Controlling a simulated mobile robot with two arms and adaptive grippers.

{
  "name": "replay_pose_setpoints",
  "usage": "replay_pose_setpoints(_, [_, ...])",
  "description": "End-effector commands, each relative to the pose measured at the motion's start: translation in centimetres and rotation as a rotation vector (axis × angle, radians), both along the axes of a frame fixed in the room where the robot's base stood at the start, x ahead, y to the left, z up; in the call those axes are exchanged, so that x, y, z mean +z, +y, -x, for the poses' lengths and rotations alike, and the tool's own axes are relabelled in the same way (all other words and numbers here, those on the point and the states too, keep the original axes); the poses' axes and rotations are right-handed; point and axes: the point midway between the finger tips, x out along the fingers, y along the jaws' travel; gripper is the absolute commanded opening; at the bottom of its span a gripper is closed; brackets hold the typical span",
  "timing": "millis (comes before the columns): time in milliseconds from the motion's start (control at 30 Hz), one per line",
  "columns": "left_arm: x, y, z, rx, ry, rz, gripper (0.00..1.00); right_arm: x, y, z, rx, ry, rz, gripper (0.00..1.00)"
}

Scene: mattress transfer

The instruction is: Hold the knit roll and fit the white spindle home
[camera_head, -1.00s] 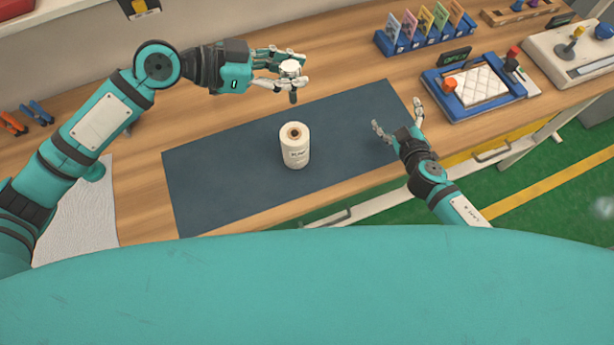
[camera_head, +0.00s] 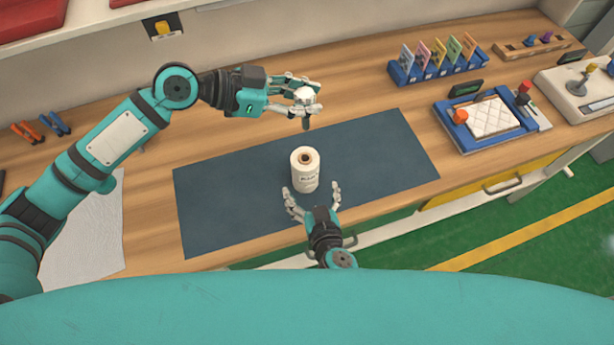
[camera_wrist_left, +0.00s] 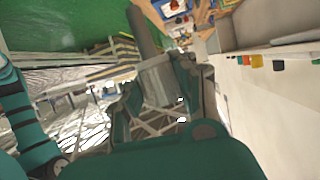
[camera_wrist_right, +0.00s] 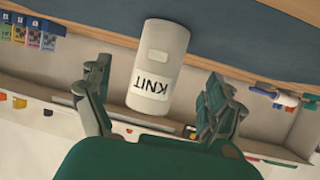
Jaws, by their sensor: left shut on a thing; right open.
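The knit roll (camera_head: 305,172) is a white cylinder with a brown core hole in its top. It stands upright on the dark blue mat (camera_head: 225,200). In the right wrist view the roll (camera_wrist_right: 158,65) shows its KNIT label. My right gripper (camera_head: 314,197) is open at the roll's near side, its fingers spread to either side of it. My left gripper (camera_head: 306,95) is shut on the white spindle (camera_head: 304,97), its dark shaft pointing down. It holds the spindle above and behind the roll. In the left wrist view the spindle (camera_wrist_left: 150,55) shows between the fingers.
A blue rack of coloured cards (camera_head: 435,68) and a blue tray with a quilted white pad (camera_head: 490,118) stand at the right. Orange and blue tools (camera_head: 40,128) and a white cloth (camera_head: 90,230) lie at the left. The mat around the roll is clear.

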Motion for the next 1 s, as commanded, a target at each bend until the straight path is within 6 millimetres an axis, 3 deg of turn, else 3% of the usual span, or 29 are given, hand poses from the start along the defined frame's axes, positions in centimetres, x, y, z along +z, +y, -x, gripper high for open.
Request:
replay_pose_setpoints(200, [0.1,0.0,0.0,0.000,0.000,0.001,0.00,-1.6,0.9,-4.0,0.001,-0.002,0.003,0.91])
replay_pose_setpoints(400, [0.1,0.0,0.0,0.000,0.000,0.001,0.00,-2.7,1.4,-6.4,0.002,0.000,0.001,0.91])
replay_pose_setpoints(867, [0.1,0.0,0.0,0.000,-0.001,0.001,0.00,-3.2,1.6,-7.4,0.001,0.001,0.001,0.91])
replay_pose_setpoints(1000, [0.1,0.0,0.0,0.000,0.000,0.001,0.00,-3.2,1.6,-7.4,0.001,0.001,0.001,0.73])
